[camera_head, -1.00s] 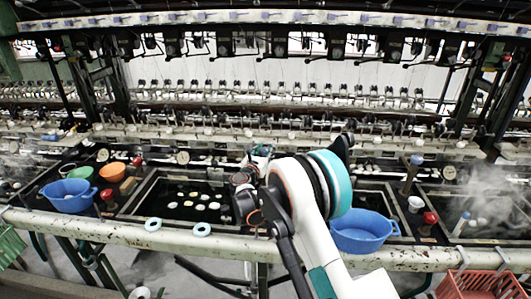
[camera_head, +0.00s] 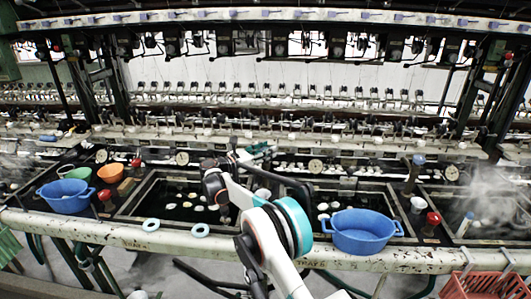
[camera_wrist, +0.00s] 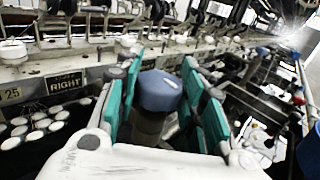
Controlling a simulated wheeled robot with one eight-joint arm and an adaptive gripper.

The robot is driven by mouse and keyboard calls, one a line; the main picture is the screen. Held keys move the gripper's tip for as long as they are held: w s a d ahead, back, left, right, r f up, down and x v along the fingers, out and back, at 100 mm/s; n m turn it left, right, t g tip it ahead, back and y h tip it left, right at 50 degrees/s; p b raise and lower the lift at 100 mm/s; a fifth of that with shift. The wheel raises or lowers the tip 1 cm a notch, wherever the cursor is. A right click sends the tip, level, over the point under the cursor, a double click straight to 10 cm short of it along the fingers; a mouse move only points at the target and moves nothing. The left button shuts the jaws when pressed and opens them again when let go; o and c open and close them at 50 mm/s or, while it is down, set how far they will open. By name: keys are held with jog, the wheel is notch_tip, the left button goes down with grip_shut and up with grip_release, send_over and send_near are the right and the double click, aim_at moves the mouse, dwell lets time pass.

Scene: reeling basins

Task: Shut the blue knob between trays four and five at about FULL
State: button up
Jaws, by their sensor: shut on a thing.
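The blue knob (camera_wrist: 160,90), a blue cap on a dark post, stands between the teal fingers of my gripper (camera_wrist: 160,68) in the wrist view. Another blue-topped knob (camera_head: 418,160) stands farther right, apart from my gripper.
A blue basin (camera_head: 362,238) stands right of my arm; another blue basin (camera_head: 68,203), an orange bowl (camera_head: 111,172) and a green bowl (camera_head: 80,174) are at left. Red knobs (camera_head: 432,219) stand among the trays. A pale rail (camera_head: 200,240) crosses in front. Steam rises at right.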

dwell(0.4)
jog(key=o, duration=1.1)
jog(key=v, duration=1.2)
